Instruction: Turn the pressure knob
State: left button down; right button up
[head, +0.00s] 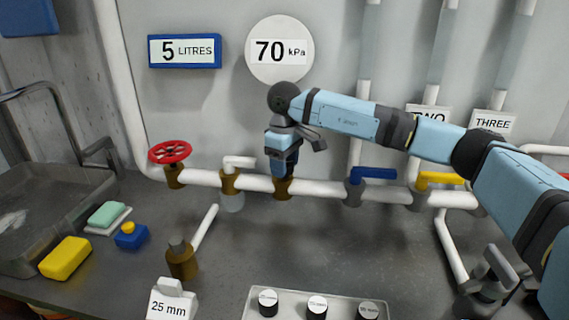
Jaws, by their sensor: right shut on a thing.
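My right gripper (284,172) reaches in from the right and points down at the white horizontal pipe. It is shut at the top of a brass fitting (283,189) on that pipe, below the 70 kPa dial (280,50). The pressure knob itself is hidden by the gripper, so I cannot see its shape or how far it is turned. The dial is a round white disc on the wall reading "70 kPa".
A red handwheel (170,152), a white lever (239,162), a blue lever (372,173) and a yellow lever (440,179) line the pipe. A tray (335,295) with black-and-white knobs is in front. Sponges and a sink lie left.

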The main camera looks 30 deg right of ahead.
jog(key=o, duration=0.9)
jog(key=shift+r, duration=0.1)
notch_tip(320, 180, up, 8)
jog(key=shift+f, duration=0.25)
